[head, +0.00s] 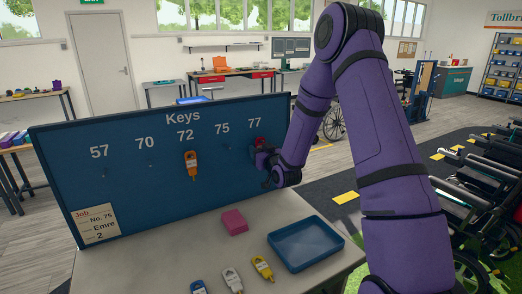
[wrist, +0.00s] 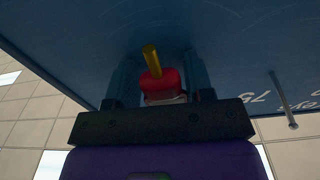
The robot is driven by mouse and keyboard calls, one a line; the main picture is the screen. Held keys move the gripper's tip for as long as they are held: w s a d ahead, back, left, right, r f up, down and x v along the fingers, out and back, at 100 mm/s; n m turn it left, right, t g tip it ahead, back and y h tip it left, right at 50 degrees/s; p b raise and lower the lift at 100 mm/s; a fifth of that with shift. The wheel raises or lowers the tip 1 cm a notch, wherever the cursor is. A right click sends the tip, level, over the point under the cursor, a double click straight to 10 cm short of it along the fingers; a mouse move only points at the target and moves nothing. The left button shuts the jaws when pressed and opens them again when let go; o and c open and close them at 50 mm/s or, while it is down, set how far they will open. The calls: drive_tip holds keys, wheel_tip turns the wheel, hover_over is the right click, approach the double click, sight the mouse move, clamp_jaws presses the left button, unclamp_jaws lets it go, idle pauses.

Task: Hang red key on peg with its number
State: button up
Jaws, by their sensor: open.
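The red key (head: 259,142) is at the board, just under the number 77. In the wrist view its red body (wrist: 165,86) with a gold shaft (wrist: 152,61) lies between my two fingers. My gripper (head: 262,157) is open around it, close to the board. Whether the key hangs on the 77 peg is hidden by my gripper. The blue key board (head: 125,190) shows 57, 70, 72, 75 and 77. The 75 peg (wrist: 285,105) is bare. An orange key (head: 192,165) hangs under 72. The job card (head: 97,222) reads No. 75, Emre, 2.
On the table (head: 190,248) in front of the board are a pink block (head: 234,222), a blue tray (head: 305,243), and blue (head: 198,287), white (head: 232,279) and yellow (head: 262,267) keys. Wheelchairs (head: 480,200) stand to the right.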

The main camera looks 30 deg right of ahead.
drive_tip(key=s, duration=1.1)
drive_tip(key=s+a+r+g, duration=0.3)
drive_tip(key=s+r+g, duration=0.1)
drive_tip(key=r, duration=0.3)
drive_tip(key=s+a+r+g, duration=0.3)
drive_tip(key=s+r, duration=0.1)
drive_tip(key=r, duration=0.2)
drive_tip(key=s+a+r+g, duration=0.2)
drive_tip(key=s+r+g, duration=0.1)
drive_tip(key=s, duration=0.9)
drive_tip(key=s+a+r+g, duration=0.2)
drive_tip(key=s+r+g, duration=0.1)
drive_tip(key=s, duration=0.9)
drive_tip(key=shift+a+r, duration=0.35)
drive_tip(key=shift+r, duration=0.05)
